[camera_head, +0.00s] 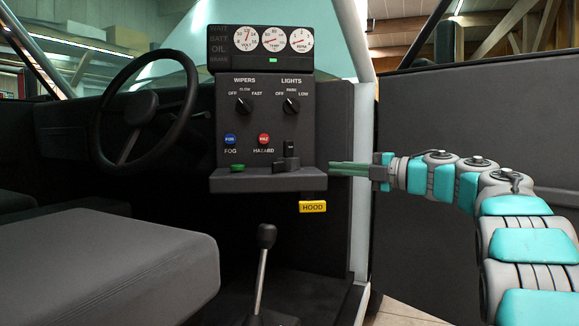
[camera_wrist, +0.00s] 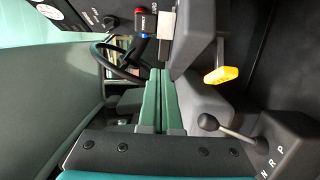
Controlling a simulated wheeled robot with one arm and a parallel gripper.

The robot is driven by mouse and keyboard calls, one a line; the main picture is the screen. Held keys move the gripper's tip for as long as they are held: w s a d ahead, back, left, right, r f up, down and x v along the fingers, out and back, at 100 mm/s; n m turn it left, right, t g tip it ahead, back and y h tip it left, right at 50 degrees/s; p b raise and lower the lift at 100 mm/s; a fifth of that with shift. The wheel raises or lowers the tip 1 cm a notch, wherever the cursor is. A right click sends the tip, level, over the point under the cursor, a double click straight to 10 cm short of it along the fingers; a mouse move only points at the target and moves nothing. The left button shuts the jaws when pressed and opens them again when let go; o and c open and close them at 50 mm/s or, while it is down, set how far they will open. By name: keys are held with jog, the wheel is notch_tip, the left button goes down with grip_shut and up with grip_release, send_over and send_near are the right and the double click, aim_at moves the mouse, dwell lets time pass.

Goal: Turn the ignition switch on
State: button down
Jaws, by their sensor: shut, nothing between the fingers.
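The dark control panel (camera_head: 265,120) stands in the middle of the head view. No label on it reads ignition, so I cannot tell for sure which control is the ignition switch. A small black upright control (camera_head: 291,150) and a low black block beside it stand at the right of the panel's ledge (camera_head: 265,184). A green piece (camera_head: 237,168) lies at the ledge's left. My gripper (camera_head: 331,168) is shut and empty, its green fingers pointing left, just right of the ledge. The fingers also show in the wrist view (camera_wrist: 160,74), pointing up the picture.
The yellow HOOD handle (camera_head: 313,207) hangs under the ledge's right end. A gear lever (camera_head: 266,237) rises below the panel. The steering wheel (camera_head: 147,110) is at left, above the grey seat (camera_head: 110,265). A pale door pillar (camera_head: 362,180) stands behind my gripper.

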jog(key=p, duration=0.1)
send_near(277, 166)
jog(key=x, duration=0.6)
jog(key=shift+w+r, duration=0.1)
jog(key=shift+w, duration=0.55)
jog(key=shift+a, duration=0.2)
jog(key=shift+a+r+m+t+h, duration=0.1)
jog(key=shift+a+m+t+h, duration=0.65)
jog(key=shift+m+t+h, duration=0.45)
jog(key=shift+w+a+m+t+h, duration=0.2)
jog(key=shift+a+m+t+h, duration=0.3)
jog(key=shift+m+t+h, duration=0.35)
jog(key=shift+w+t+h, duration=0.1)
jog(key=shift+t+h, duration=0.15)
jog(key=shift+h, duration=0.3)
